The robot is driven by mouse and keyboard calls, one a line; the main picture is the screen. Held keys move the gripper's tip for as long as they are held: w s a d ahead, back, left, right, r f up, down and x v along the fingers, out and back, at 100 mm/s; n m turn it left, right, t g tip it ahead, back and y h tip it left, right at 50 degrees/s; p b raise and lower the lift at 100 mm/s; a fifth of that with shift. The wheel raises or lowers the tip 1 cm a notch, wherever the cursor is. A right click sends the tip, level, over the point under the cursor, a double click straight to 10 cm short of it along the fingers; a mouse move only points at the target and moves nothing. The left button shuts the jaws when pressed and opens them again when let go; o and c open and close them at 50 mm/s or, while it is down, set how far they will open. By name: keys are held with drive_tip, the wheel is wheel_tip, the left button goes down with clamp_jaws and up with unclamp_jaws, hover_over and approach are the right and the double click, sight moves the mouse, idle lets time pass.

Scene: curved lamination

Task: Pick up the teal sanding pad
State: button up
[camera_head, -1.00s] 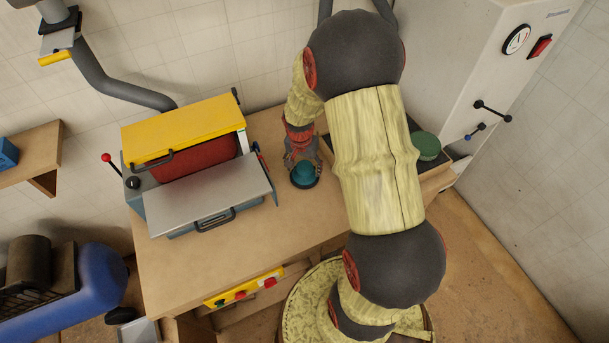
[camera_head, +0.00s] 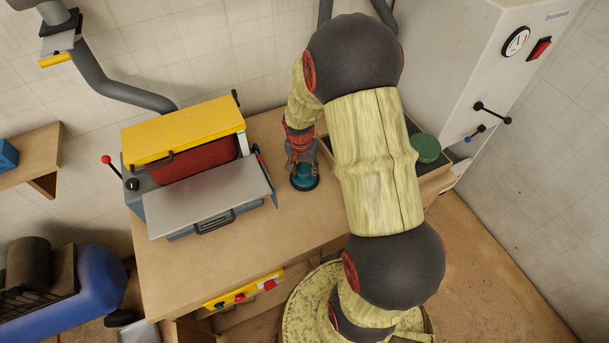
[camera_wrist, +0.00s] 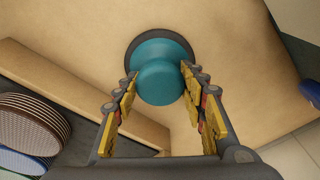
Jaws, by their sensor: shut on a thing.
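The teal sanding pad (camera_head: 304,179) has a round teal knob-like body on a wider dark disc. In the head view it is at the middle of the wooden bench, right of the sanding machine. In the wrist view the teal pad (camera_wrist: 160,70) is at upper centre, with its knob between the fingertips. My gripper (camera_head: 302,163) points down at it from above. In the wrist view my gripper (camera_wrist: 158,88) has both yellow-padded fingers closed against the sides of the knob. Whether the disc touches the bench is hard to tell.
A machine with a yellow hood (camera_head: 183,130) and grey table (camera_head: 208,198) stands left of the pad. A dark tray with a green round pad (camera_head: 425,148) lies at right. Stacked discs (camera_wrist: 32,124) show in the wrist view. Bare bench (camera_head: 250,250) lies in front.

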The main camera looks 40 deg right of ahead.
sight(305, 166)
drive_tip(key=shift+c, duration=1.1)
drive_tip(key=shift+r, duration=0.55)
wheel_tip(305, 166, up, 2)
drive_tip(key=shift+w+r+p, duration=0.1)
drive_tip(key=shift+r+p, duration=0.1)
drive_tip(key=shift+p, duration=0.35)
drive_tip(key=s+a+r+p, duration=0.4)
drive_tip(key=s+a+r, duration=0.2)
drive_tip(key=s+r, duration=0.3)
drive_tip(key=shift+s+a+r, duration=0.25)
drive_tip(key=shift+s+a, duration=0.05)
drive_tip(key=shift+s, duration=1.45)
